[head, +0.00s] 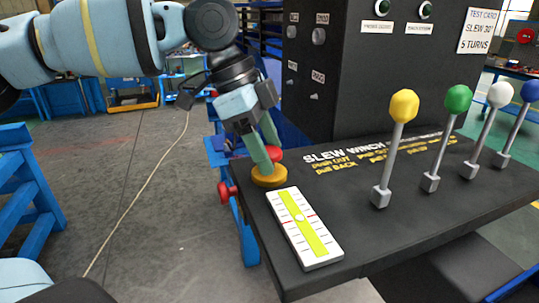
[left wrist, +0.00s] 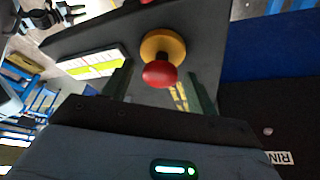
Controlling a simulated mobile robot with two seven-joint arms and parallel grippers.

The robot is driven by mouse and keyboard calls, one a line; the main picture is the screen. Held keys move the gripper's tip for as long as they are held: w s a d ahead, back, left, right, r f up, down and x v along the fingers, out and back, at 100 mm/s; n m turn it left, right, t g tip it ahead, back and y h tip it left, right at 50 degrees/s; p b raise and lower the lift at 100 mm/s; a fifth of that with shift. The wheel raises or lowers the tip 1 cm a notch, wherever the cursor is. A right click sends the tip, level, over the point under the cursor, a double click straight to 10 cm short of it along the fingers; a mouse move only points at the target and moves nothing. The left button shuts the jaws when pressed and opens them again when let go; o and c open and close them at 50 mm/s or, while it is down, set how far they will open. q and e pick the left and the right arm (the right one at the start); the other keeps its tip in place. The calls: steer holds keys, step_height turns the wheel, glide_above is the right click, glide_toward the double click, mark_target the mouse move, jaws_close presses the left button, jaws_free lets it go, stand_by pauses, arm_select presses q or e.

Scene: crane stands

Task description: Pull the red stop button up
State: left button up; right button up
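The fingers of my left gripper (left wrist: 158,84) are apart, with a gap on each side of the head.
A white and yellow-green level gauge (head: 304,228) lies close beside the button. Levers with yellow (head: 404,106), green (head: 458,99), white (head: 500,95) and blue knobs stand to the right. A dark cabinet (head: 345,80) rises behind. Open floor (head: 130,190) lies left.

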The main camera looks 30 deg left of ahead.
mark_target(275, 149)
steer(key=shift+w, duration=0.2)
arm_select(q)
steer(key=shift+r+p, duration=0.6)
steer(key=shift+r, duration=0.9)
steer(key=shift+r+p, duration=0.5)
steer(key=shift+r, duration=1.55)
arm_select(e)
steer(key=shift+t, duration=0.5)
steer(key=w+r, duration=0.2)
steer(key=r, duration=0.1)
steer(key=shift+w+r, duration=0.15)
steer(key=shift+r, duration=0.15)
